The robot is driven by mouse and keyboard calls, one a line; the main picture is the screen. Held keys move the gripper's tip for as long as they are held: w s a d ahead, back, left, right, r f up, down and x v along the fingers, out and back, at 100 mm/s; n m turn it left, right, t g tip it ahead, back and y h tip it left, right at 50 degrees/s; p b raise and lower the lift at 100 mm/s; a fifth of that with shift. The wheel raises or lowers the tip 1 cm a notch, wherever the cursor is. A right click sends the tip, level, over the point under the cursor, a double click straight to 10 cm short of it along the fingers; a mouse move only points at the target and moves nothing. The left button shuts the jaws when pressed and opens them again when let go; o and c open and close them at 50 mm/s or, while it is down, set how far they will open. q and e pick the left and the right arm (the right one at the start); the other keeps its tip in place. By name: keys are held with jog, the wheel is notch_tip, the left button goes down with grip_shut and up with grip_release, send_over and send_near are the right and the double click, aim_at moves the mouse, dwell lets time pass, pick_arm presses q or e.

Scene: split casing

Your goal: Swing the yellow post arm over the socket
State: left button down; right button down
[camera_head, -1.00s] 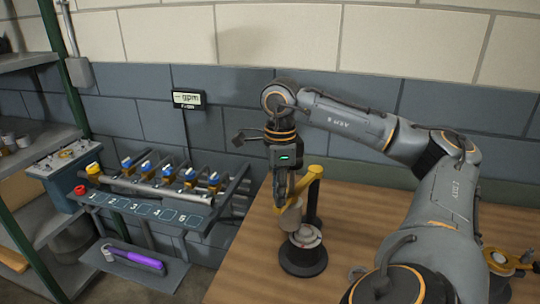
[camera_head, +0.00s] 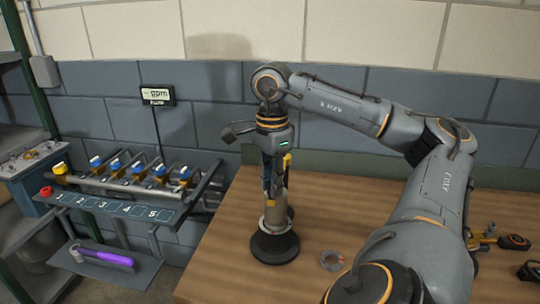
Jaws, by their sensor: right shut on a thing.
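The yellow post arm (camera_head: 287,160) shows only as a small piece at the right side of my right gripper (camera_head: 271,193); the gripper hides most of it. The right gripper points down and is shut on the arm. A beige tapered piece (camera_head: 275,217) is below the fingers, directly above the black round base (camera_head: 275,248) of the socket. The socket's opening is hidden behind this piece, and I cannot tell whether they touch. My left gripper is not in view.
A grey ring (camera_head: 332,260) lies on the wooden table (camera_head: 225,260) right of the base. A brass fitting (camera_head: 482,240) and a dark round part (camera_head: 515,242) are at the far right. A numbered valve rack (camera_head: 120,205) stands left of the table.

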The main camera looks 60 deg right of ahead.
jog(key=shift+s, duration=0.1)
jog(key=c, duration=1.2)
grip_release()
jog(key=shift+s+d, duration=0.1)
notch_tip(320, 180, up, 2)
jog(key=shift+r, duration=0.1)
jog(key=shift+d+r, duration=0.1)
jog(key=shift+r, duration=1.85)
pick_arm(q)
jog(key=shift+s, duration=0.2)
pick_arm(e)
jog(key=shift+r, duration=0.65)
